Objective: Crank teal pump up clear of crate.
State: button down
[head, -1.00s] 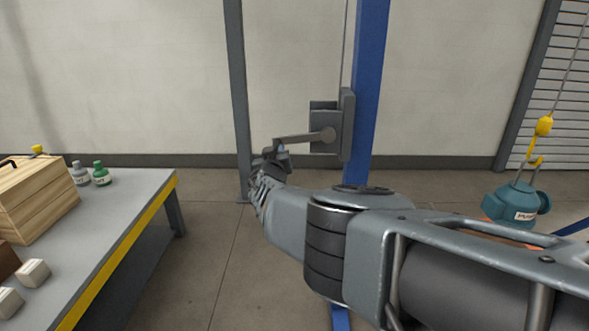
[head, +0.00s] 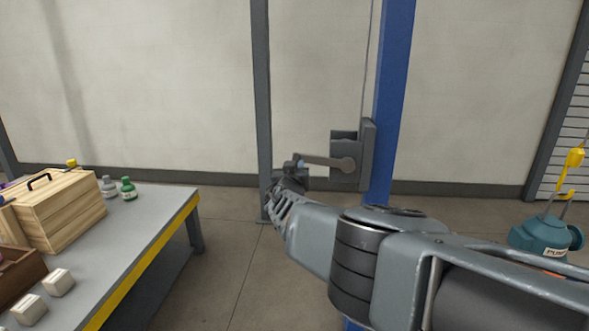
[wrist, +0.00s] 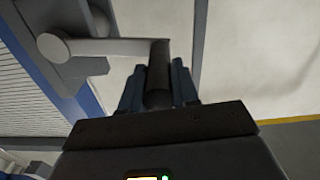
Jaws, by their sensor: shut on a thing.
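The teal pump (head: 541,236) hangs below a yellow hook (head: 570,183) at the right edge of the head view. A sliver of orange (head: 553,273) shows under it, and my arm hides whatever is lower, so I cannot tell if the pump is clear of the crate. The crank arm (head: 325,161) points left and slightly up from its hub on the grey winch (head: 367,150). My gripper (head: 291,172) is shut on the crank's handle. In the wrist view, the dark handle (wrist: 158,88) stands between both blue-grey fingers, and the crank arm (wrist: 112,47) runs left to its round hub.
The winch is on a blue post (head: 394,80), with a thin grey post (head: 262,100) to its left. A grey table (head: 150,235) with a yellow edge stands at the left, holding a wooden box (head: 65,212), bottles and white blocks. Floor between table and post is open.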

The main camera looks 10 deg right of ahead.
jog(key=c, duration=1.2)
grip_release()
jog(key=shift+w+a+r, duration=0.1)
jog(key=shift+a+r, duration=0.1)
jog(key=shift+r, duration=0.1)
jog(key=o, duration=0.4)
jog(key=shift+d+f, duration=0.15)
jog(key=shift+f, duration=0.05)
jog(key=shift+c, duration=0.2)
jog(key=shift+s+p, duration=0.2)
jog(key=shift+p, duration=0.2)
jog(key=p+v, duration=0.1)
jog(key=p, duration=0.1)
jog(key=p+v, duration=0.1)
jog(key=p, duration=0.1)
jog(key=shift+r, duration=0.2)
jog(key=shift+s+a+f, duration=0.45)
jog(key=shift+s+f, duration=0.15)
jog(key=shift+s, duration=0.05)
jog(key=shift+r+p+v, duration=0.2)
jog(key=shift+p+v, duration=0.35)
jog(key=shift+v, duration=0.45)
jog(key=shift+r+p+v, duration=0.2)
jog(key=shift+p+v, duration=0.35)
jog(key=shift+v, duration=0.45)
jog(key=shift+d, duration=0.15)
